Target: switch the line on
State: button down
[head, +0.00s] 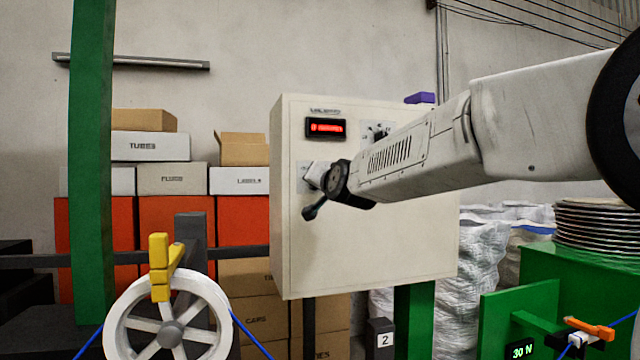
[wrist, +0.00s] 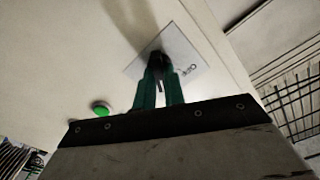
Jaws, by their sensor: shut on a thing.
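The cream control cabinet (head: 380,245) fills the middle of the head view, with a lit red display (head: 326,128) near its top. My gripper (wrist: 160,68) is at the cabinet face in the wrist view, its green fingers shut on a small dark switch knob (wrist: 158,57). The knob sits on a pale, lettered plate (wrist: 192,58); the lettering is too small to read surely. In the head view my wrist covers the knob, so its turned position is hidden. A second dark switch (head: 378,130) shows at upper right, partly behind my arm. A green button (wrist: 100,108) shows in the wrist view.
A green post (head: 92,150) stands at left, beside a white spoked wheel (head: 130,310) carrying blue cable. A green machine (head: 515,315) with a readout of 30 N stands at lower right. Boxes (head: 150,147) are stacked behind. A purple block (head: 420,98) sits on the cabinet top.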

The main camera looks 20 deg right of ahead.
jog(key=c, duration=1.5)
grip_release()
jog(key=s, duration=0.8)
jog(key=shift+a+f, duration=0.1)
